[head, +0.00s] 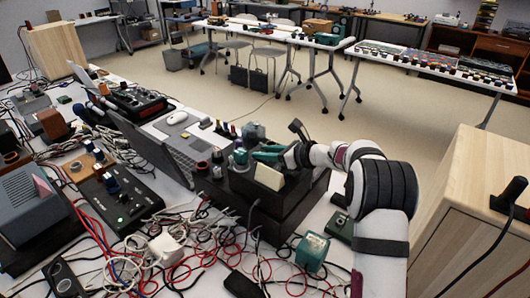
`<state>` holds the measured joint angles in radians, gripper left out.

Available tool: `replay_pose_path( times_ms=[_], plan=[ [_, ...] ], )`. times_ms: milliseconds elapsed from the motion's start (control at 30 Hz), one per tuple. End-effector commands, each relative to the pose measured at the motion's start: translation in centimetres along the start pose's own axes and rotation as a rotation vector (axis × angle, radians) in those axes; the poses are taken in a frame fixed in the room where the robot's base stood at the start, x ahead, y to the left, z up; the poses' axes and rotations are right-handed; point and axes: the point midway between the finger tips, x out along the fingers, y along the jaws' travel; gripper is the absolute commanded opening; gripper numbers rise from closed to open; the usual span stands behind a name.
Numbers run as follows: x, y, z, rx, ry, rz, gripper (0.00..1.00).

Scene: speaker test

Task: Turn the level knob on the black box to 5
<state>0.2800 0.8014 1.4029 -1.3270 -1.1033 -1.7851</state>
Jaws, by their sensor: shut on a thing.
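A black box (238,188) stands near the middle of the cluttered table, with several knobs along its top. A grey-teal knob (240,158) is on its top, and small dark knobs (202,168) are to the left of it. My gripper (254,153), with teal fingers, reaches in from the right, low over the box top. It is shut on the grey-teal knob, as far as I can tell; the fingertips partly hide the contact. The scale and the word level are too small to read, so the knob's setting cannot be told.
A cream block (269,177) is at the box's front, close under my gripper. A laptop (165,145) stands behind left. Another black device (122,206) with knobs lies left. Tangled cables and a white adapter (167,248) cover the front. A wooden cabinet (470,210) is at right.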

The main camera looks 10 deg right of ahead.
Motion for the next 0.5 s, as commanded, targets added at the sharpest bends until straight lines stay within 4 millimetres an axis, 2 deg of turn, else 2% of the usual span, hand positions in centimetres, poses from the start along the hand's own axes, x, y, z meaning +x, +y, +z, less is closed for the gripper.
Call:
replay_pose_path(
  times_ms=[167, 333, 500],
  plan=[
    [-0.01, 0.01, 0.03, 0.002, -0.001, -0.005, 0.0],
    [0.05, 0.22, 0.19, 0.042, -0.005, -0.102, 0.0],
    [0.02, 0.17, 0.12, 0.05, -0.003, -0.122, 0.0]
  ],
)
